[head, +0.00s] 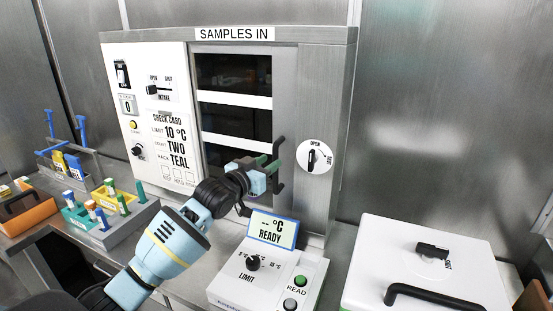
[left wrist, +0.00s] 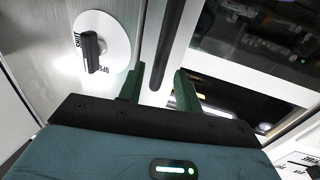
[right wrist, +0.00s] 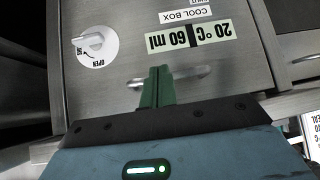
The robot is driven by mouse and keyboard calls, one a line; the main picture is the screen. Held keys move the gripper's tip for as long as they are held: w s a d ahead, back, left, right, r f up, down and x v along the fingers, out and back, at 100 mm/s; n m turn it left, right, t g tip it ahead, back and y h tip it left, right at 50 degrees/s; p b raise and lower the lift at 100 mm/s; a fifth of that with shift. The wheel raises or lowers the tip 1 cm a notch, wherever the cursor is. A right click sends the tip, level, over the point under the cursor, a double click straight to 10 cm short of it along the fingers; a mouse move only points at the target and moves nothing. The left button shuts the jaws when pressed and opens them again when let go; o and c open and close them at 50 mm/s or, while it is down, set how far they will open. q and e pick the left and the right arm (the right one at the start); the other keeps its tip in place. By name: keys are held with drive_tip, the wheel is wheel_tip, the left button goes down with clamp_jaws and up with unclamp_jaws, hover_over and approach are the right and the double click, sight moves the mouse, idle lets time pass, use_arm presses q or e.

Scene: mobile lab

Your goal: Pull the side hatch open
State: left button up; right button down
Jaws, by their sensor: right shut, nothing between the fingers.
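The side hatch appears to be the windowed door (head: 288,85) under the "SAMPLES IN" sign; it looks closed in its frame. Its dark upright handle (head: 281,175) is on the door's right side. A round dial with a black lever (head: 313,157) is right of it, with "OPEN" at its top. My left gripper (head: 270,162) is at the handle with its green fingers apart. In the left wrist view the handle bar (left wrist: 167,45) lies between the open fingers (left wrist: 160,90), not visibly clamped. My right gripper (right wrist: 157,75) is shut and empty before a metal front.
A reader box (head: 245,270) showing "READY" stands below the handle. A white lidded box (head: 425,265) is at the right. Racks of tubes (head: 105,215) sit at the left. In the right wrist view a "COOL BOX" front has a handle (right wrist: 190,77) and a white knob (right wrist: 92,42).

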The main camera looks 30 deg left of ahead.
sight(274, 159)
use_arm(q)
drive_tip(key=shift+w+d, duration=0.15)
drive_tip(key=shift+w, duration=0.85)
drive_tip(key=shift+w+d, duration=0.15)
drive_tip(key=shift+w, duration=0.85)
clamp_jaws()
